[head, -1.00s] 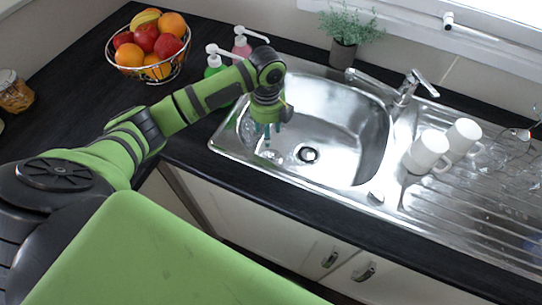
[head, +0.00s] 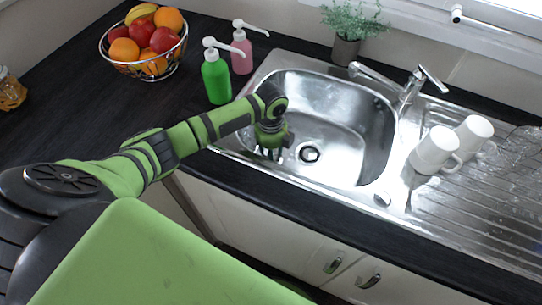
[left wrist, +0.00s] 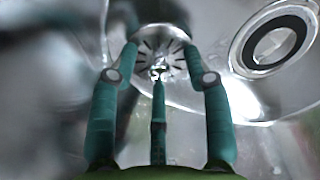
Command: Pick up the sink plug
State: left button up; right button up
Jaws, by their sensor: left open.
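The sink plug (left wrist: 162,47), a round metal disc with slots around a small raised centre, lies on the floor of the steel sink (head: 345,165). In the left wrist view it sits just beyond the fingertips of my open left gripper (left wrist: 160,62), centred between them. In the head view the left gripper (head: 270,155) points down into the left part of the sink, and the plug is hidden there behind it. The drain hole (head: 309,153) with its dark ring is to the right of the gripper and also shows in the left wrist view (left wrist: 272,44). My right gripper is out of view.
A green soap bottle (head: 216,80) and a pink one (head: 241,52) stand behind my left arm. The tap (head: 400,88) is behind the sink. White mugs (head: 434,151) and clear glasses (head: 520,150) stand on the drainer. A fruit basket (head: 146,45) is at the back left.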

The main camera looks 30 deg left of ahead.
pick_arm(q)
jog(key=shift+f, duration=0.1)
jog(key=shift+c, duration=0.4)
grip_shut()
notch_tip(320, 180, up, 21)
jog(key=p, duration=1)
